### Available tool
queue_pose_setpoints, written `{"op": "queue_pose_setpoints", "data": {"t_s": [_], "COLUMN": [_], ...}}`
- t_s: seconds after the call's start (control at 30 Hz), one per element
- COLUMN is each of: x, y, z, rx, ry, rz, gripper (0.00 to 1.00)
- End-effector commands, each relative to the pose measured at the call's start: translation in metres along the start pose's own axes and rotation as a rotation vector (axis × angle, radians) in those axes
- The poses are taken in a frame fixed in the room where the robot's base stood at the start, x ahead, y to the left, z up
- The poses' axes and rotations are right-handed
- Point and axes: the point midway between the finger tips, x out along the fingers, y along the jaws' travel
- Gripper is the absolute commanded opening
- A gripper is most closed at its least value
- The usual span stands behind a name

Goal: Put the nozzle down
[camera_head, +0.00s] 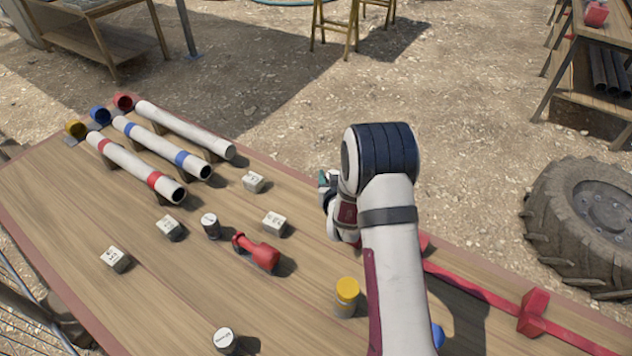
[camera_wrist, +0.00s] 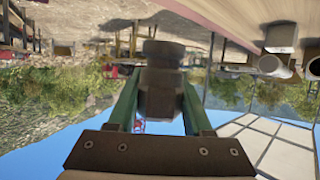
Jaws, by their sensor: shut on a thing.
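My gripper (camera_wrist: 160,100) is shut on a dark, stepped, round part, which I take to be the nozzle (camera_wrist: 163,72). Its green fingers press on both sides of it in the wrist view. In the head view only a small teal bit of my gripper (camera_head: 323,180) shows, left of my wrist above the far side of the table. The held nozzle cannot be made out there. The wooden table (camera_head: 60,220) lies below. The wrist view is tilted toward the horizon, so the gap between nozzle and table cannot be judged.
White pipes (camera_head: 185,130) with coloured bands lie at the table's far left. Small marked blocks (camera_head: 275,223), grey cylinders (camera_head: 210,225), a red fitting (camera_head: 258,250) and a yellow-capped cylinder (camera_head: 347,292) stand in the middle. A red bar (camera_head: 480,292) runs along the right edge.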

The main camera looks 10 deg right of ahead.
Motion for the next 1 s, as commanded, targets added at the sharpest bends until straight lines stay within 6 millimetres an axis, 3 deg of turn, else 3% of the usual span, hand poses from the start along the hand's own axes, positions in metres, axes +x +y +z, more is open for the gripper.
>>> {"op": "queue_pose_setpoints", "data": {"t_s": [0.1, 0.27, 0.43, 0.53, 0.67, 0.77, 0.87, 1.0], "x": [-0.018, -0.035, -0.041, -0.042, -0.045, -0.055, -0.072, -0.114], "y": [0.028, 0.053, 0.06, 0.052, 0.015, -0.03, -0.078, -0.15], "z": [-0.012, -0.023, -0.026, -0.027, -0.028, -0.026, -0.02, -0.003], "rx": [0.002, 0.003, 0.0, -0.012, -0.064, -0.127, -0.198, -0.316], "ry": [0.002, 0.001, 0.0, 0.0, 0.0, 0.0, 0.0, -0.001], "rz": [0.004, 0.003, -0.001, -0.029, -0.155, -0.306, -0.48, -0.769], "gripper": [0.0, 0.0, 0.0, 0.0, 0.0, 0.0, 0.0, 0.0]}}
